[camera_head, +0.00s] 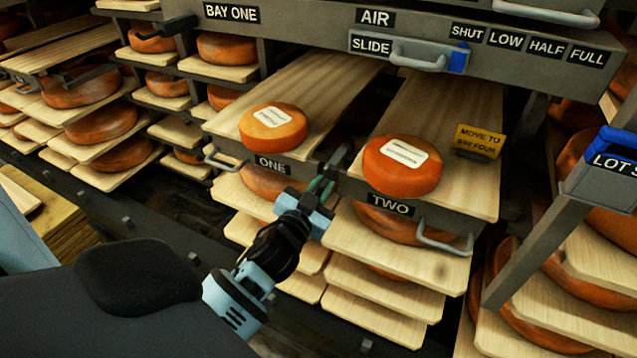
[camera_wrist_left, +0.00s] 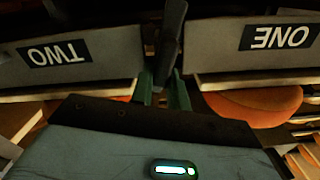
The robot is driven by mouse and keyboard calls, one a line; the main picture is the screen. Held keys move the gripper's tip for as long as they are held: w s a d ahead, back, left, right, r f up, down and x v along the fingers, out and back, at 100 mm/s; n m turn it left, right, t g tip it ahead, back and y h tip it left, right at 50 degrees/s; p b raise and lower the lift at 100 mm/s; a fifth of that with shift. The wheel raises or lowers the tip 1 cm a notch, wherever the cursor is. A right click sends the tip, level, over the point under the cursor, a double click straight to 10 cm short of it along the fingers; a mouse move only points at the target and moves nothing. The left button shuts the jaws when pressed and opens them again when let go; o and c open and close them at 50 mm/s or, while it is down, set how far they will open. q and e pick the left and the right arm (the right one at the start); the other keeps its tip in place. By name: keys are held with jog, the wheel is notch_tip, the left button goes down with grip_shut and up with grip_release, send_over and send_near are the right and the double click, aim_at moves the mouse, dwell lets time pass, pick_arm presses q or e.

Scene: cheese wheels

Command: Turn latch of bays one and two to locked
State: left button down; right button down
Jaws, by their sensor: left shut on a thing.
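The bay one shelf, with its front plate marked ONE (camera_head: 271,165), and the bay two shelf, with its front plate marked TWO (camera_head: 391,206), sit side by side. A dark latch lever (camera_head: 337,158) stands in the gap between the two plates. My left gripper (camera_head: 321,188) is at this gap, shut on the lower part of the latch. In the left wrist view, the latch (camera_wrist_left: 171,45) runs down between my green fingers (camera_wrist_left: 164,92), and the plates appear upside down. The fingers partly hide where they grip. My right gripper is not in view.
An orange cheese wheel with a label (camera_head: 273,127) lies on bay one, another (camera_head: 402,166) on bay two. A yellow MOVE TO BAY FOUR sign (camera_head: 480,140) stands on bay two. Wire handles (camera_head: 445,243) stick out in front. A grey SLIDE beam (camera_head: 420,58) crosses above.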

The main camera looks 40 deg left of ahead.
pick_arm(q)
jog(key=shift+d+m+p, duration=0.15)
jog(key=shift+m+p, duration=0.2)
jog(key=shift+m, duration=0.65)
jog(key=m, duration=0.2)
jog(key=shift+w+d+f+m+p, duration=0.1)
jog(key=shift+d+f+m+p, duration=0.1)
jog(key=shift+m+p, duration=0.2)
jog(key=m, duration=0.4)
jog(key=shift+d+f+m+p, duration=0.25)
jog(key=shift+f+m+p, duration=0.05)
jog(key=shift+p, duration=0.05)
jog(key=m, duration=0.4)
jog(key=shift+d+f+m, duration=0.1)
jog(key=shift+f+m, duration=0.3)
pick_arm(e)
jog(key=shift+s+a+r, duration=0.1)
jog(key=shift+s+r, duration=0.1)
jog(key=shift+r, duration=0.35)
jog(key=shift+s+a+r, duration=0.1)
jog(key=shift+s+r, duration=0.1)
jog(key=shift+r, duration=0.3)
pick_arm(q)
jog(key=shift+m, duration=0.3)
jog(key=c, duration=1.4)
grip_release()
jog(key=shift+o, duration=0.2)
jog(key=shift+f, duration=0.1)
